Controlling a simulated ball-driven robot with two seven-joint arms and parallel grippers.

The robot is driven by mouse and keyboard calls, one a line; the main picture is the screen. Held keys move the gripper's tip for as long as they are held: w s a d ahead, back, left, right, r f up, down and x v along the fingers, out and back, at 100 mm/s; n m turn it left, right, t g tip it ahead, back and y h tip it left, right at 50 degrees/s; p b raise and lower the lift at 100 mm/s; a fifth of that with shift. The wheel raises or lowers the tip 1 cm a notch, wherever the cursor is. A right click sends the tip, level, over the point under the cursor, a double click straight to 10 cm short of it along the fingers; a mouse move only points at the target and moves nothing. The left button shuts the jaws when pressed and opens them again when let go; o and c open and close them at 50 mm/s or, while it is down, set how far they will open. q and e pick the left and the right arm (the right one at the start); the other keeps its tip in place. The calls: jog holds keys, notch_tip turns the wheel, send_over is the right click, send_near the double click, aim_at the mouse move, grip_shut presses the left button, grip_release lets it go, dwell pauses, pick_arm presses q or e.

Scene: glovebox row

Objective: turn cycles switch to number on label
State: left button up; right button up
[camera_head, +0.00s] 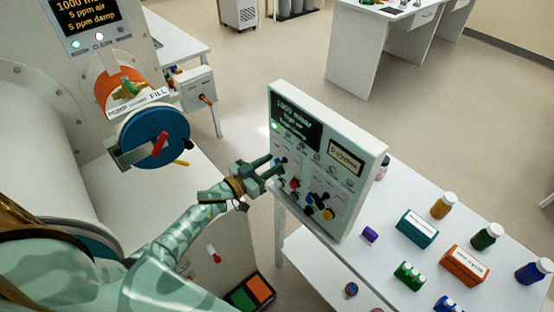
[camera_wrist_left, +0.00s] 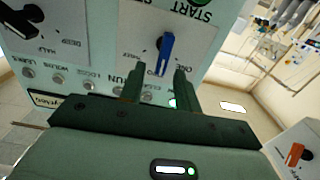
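Several switches sit below, including a black one (camera_head: 325,198). My left gripper (camera_head: 270,167) is at the panel's left side, fingers towards its face. In the left wrist view the gripper (camera_wrist_left: 158,84) is open and empty. A blue-handled switch (camera_wrist_left: 165,52) lies just beyond its fingertips, with a black switch (camera_wrist_left: 20,20) further left. I cannot tell which is the cycles switch. My right gripper is not in view.
The white table (camera_head: 400,262) right of the panel holds several bottles and an orange box (camera_head: 464,265) and a teal box (camera_head: 417,229). A blue round door (camera_head: 155,135) with a red handle is at left. Open floor lies behind the panel.

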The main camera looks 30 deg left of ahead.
aim_at(277, 159)
pick_arm(q)
jog(key=shift+x, duration=1.5)
grip_shut()
jog(key=shift+m, duration=0.3)
jog(key=shift+s+d+m+b, duration=0.1)
jog(key=shift+d+m+b, duration=0.05)
jog(key=shift+m+b, duration=0.3)
jog(key=shift+s+d+f+m+b, duration=0.1)
jog(key=shift+d+m+b, duration=0.1)
jog(key=shift+m, duration=0.85)
jog(key=shift+s+d+f+m+b, duration=0.1)
jog(key=shift+d+m+b, duration=0.1)
jog(key=shift+m, duration=0.8)
